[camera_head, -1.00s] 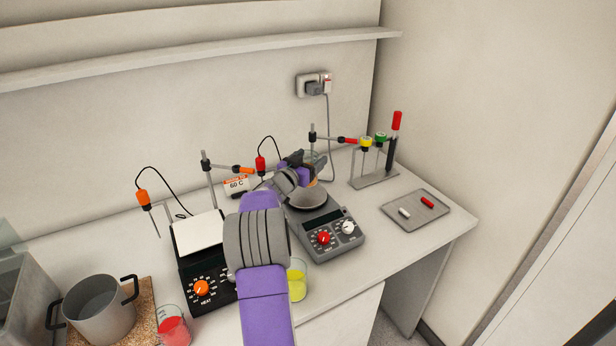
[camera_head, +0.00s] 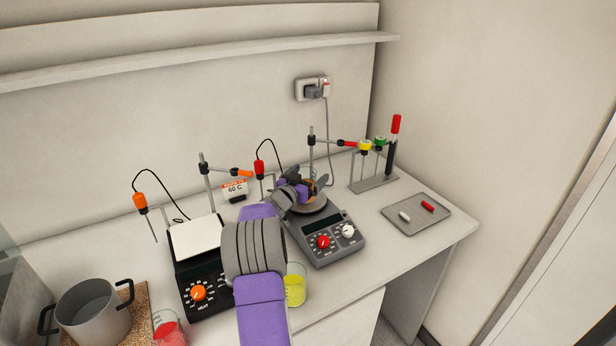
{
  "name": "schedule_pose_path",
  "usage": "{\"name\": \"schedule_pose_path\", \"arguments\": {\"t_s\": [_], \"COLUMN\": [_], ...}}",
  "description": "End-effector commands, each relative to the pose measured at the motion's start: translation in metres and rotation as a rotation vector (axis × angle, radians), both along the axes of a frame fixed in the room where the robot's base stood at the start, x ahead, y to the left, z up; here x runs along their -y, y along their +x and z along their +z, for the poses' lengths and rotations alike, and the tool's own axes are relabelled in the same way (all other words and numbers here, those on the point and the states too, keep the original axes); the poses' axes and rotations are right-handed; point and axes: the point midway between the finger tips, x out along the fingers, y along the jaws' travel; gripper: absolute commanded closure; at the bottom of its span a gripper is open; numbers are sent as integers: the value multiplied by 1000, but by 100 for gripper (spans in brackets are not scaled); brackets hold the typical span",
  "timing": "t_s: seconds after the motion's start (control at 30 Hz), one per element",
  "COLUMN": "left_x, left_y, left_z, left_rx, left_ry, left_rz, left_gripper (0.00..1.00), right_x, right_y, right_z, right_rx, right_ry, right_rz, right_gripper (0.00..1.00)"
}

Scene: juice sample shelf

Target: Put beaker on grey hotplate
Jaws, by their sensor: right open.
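The grey hotplate (camera_head: 333,238) stands at the centre right of the bench, with a round plate on top and a red and a white knob. My right gripper (camera_head: 308,181) is over the back of its round plate, with its fingers open. A small patch of orange, seemingly a beaker's contents (camera_head: 309,190), shows between the fingers. The gripper hides most of it, so I cannot tell whether it rests on the plate. A beaker with yellow liquid (camera_head: 295,290) stands in front of the grey hotplate, partly behind my right arm. A beaker with red liquid (camera_head: 168,330) is at the bottom edge.
A black hotplate with a white top (camera_head: 196,238) stands left of my arm. Stands with probes rise behind both hotplates, near a 60 C sign (camera_head: 235,188). A pot (camera_head: 93,312) is at lower left. A tube rack (camera_head: 374,183) and a tray (camera_head: 416,215) are at right.

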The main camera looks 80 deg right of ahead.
Motion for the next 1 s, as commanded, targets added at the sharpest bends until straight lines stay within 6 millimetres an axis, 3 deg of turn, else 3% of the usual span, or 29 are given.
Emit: {"name": "schedule_pose_path", "arguments": {"t_s": [0.27,0.7,1.0], "left_x": [0,0,0], "left_y": [0,0,0], "left_z": [3,15,17], "left_rx": [0,0,0], "left_ry": [0,0,0], "left_rz": [0,0,0], "left_gripper": [57,57,57], "right_x": [-9,-87,-111], "right_y": [5,36,45], "right_z": [4,5,4], "right_rx": [3,2,1], "right_ry": [1,1,-1], "right_rz": [2,3,0], "right_gripper": [0,0,0]}}
